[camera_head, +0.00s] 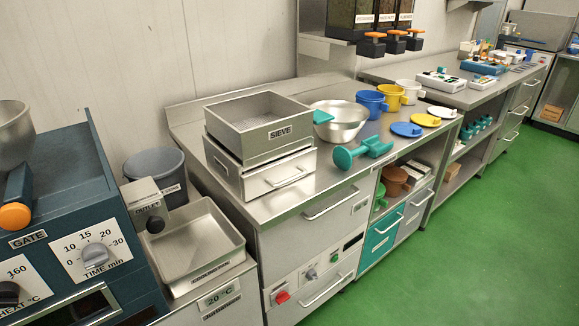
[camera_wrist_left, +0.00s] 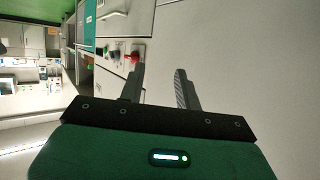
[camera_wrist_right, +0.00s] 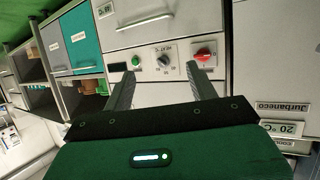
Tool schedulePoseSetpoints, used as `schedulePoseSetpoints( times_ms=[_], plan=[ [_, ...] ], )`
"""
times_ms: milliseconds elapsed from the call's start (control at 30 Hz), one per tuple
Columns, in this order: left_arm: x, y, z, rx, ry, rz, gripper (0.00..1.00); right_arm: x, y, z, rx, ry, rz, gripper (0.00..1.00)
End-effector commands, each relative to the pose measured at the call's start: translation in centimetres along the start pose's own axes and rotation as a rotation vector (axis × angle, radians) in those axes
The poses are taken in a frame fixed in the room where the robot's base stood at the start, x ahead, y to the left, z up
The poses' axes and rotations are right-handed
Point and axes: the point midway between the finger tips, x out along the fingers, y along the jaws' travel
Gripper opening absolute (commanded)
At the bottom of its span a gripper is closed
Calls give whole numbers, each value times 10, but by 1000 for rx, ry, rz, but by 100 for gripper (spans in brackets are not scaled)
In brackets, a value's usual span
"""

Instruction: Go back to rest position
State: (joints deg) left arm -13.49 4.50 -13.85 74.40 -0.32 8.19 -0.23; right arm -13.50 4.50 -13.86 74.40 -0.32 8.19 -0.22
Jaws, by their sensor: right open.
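My left gripper (camera_wrist_left: 158,88) shows in the left wrist view with its two fingers apart and nothing between them. My right gripper (camera_wrist_right: 160,88) shows in the right wrist view, also open and empty, with the control panel (camera_wrist_right: 165,58) of the steel counter behind its fingers. Neither gripper is in the head view. No object touches either gripper.
The steel counter (camera_head: 290,203) carries a sieve box (camera_head: 258,125), a steel bowl (camera_head: 340,122), a teal scoop (camera_head: 363,152) and coloured cups. A dark blue heater (camera_head: 60,230) stands at left beside a steel tray (camera_head: 190,245). The green floor (camera_head: 450,260) is clear at right.

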Motion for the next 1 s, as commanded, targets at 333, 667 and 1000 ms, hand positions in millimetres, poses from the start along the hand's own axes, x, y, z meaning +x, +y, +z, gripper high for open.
schedulePoseSetpoints(
  times_ms=[333, 667, 1000],
  plan=[
    [-169, -3, 177, -24, -685, -14, 34, -169, 3, 178, 24, -685, 14, 58],
    [-316, 1, 253, -41, -1072, -18, 34, -316, -1, 253, 42, -1072, 18, 58],
    [-329, 1, 259, -43, -1104, -18, 34, -329, -1, 259, 43, -1104, 19, 58]
  ],
)
